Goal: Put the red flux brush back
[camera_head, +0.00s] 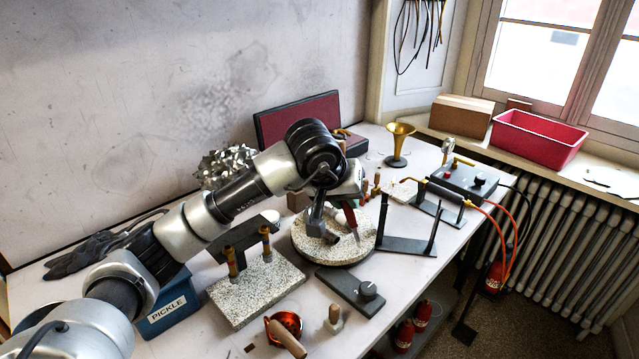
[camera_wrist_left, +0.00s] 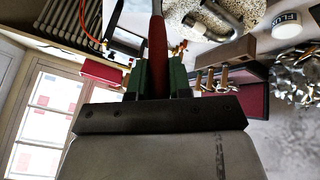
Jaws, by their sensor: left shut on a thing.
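The red flux brush (camera_head: 349,212) is in my left gripper (camera_head: 343,196), over the round speckled turntable slab (camera_head: 315,246) in the head view. In the left wrist view the red handle (camera_wrist_left: 157,50) stands between the two green fingers of my left gripper (camera_wrist_left: 158,80), which are shut on it. My right gripper is not in view.
A grey bent metal piece (camera_head: 322,222) is on the slab. A speckled board (camera_head: 255,287) with two upright pegs, a blue PICKLE tub (camera_head: 167,305) and a dark stand (camera_head: 408,243) are nearby. A brass horn bell (camera_head: 399,140) stands at the back. A torch (camera_head: 445,193) lies at right.

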